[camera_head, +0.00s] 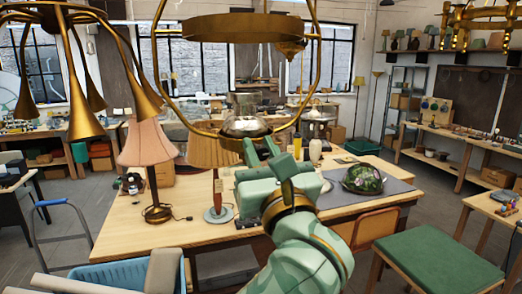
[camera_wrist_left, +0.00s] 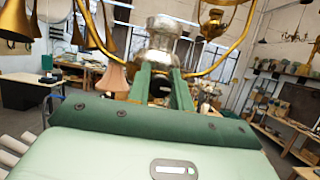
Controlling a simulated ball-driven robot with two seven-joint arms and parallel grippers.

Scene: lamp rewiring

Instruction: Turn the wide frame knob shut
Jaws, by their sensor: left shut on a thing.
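The wide brass frame (camera_head: 234,27) hangs in front of me, with a ring at its top and curved arms meeting at a silvery glass-like cup (camera_head: 245,126). In the left wrist view the cup (camera_wrist_left: 163,45) is just beyond my fingertips. My left gripper (camera_head: 261,148) reaches up under the cup. Its green fingers (camera_wrist_left: 161,72) are nearly together, shut on a small dark piece (camera_wrist_left: 160,88), which seems to be the frame knob. The fingers mostly hide it, so its turn position cannot be told. My right gripper is not in view.
A brass lamp with several horn-shaped arms (camera_head: 85,120) hangs at the left. Below, the wooden table (camera_head: 110,235) holds a pink-shaded lamp (camera_head: 146,143), a pleated lamp (camera_head: 212,153) and a green-red glass shade (camera_head: 363,180). A green-topped stool (camera_head: 440,262) stands at the right.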

